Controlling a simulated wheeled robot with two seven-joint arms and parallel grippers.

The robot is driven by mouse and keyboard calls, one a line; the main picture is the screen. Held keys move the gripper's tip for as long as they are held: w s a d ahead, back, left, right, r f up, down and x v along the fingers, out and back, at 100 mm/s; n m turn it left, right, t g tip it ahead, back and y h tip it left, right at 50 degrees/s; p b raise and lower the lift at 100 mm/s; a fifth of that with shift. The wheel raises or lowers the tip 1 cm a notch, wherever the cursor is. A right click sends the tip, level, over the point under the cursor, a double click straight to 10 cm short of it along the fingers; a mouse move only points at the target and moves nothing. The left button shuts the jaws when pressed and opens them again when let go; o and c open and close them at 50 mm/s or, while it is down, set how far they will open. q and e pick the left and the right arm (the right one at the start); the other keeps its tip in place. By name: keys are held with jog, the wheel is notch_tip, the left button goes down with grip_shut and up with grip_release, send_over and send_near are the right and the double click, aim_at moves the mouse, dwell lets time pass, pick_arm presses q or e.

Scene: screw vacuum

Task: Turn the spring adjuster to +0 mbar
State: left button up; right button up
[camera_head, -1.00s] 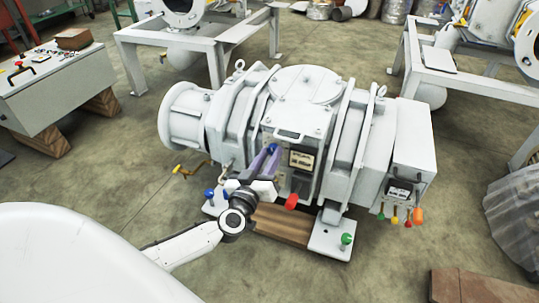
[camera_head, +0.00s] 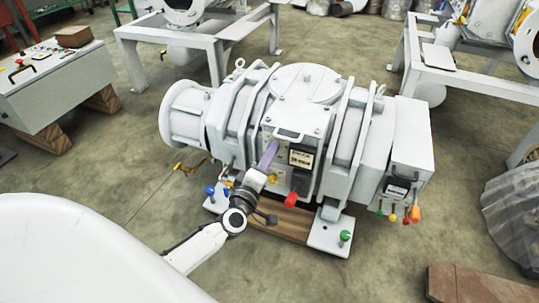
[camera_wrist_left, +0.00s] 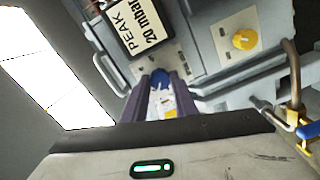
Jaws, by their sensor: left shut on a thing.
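The large white vacuum pump (camera_head: 305,85) stands mid-floor in the head view. My left gripper (camera_head: 270,150) reaches its front panel, with its purple fingers turned nearly edge-on. In the left wrist view the fingers (camera_wrist_left: 161,82) are shut on a blue knob (camera_wrist_left: 159,77), which looks like the spring adjuster. The fingers hide much of it, and I cannot read its setting. A display (camera_wrist_left: 140,22) beside it reads PEAK 20 mbar; it also shows in the head view (camera_head: 301,158). A yellow knob (camera_wrist_left: 245,39) sits apart from the fingers. My right gripper is not in view.
A red knob (camera_head: 291,200) sticks out low on the pump's front. A blue-handled valve (camera_wrist_left: 308,131) is near the gripper's side. A control desk (camera_head: 45,85) stands at the left. Open floor (camera_head: 110,170) lies left of the pump.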

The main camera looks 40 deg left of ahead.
pick_arm(q)
jog(key=n+b, duration=0.1)
jog(key=n, duration=0.5)
jog(key=shift+f+n, duration=0.1)
jog(key=shift+n, duration=0.2)
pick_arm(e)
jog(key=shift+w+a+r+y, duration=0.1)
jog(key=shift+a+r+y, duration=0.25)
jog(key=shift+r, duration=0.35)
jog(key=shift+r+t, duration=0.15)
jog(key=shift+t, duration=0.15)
pick_arm(q)
jog(key=o, duration=1)
jog(key=shift+o, duration=0.2)
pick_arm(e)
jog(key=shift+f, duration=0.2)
pick_arm(q)
jog(key=shift+s, duration=0.1)
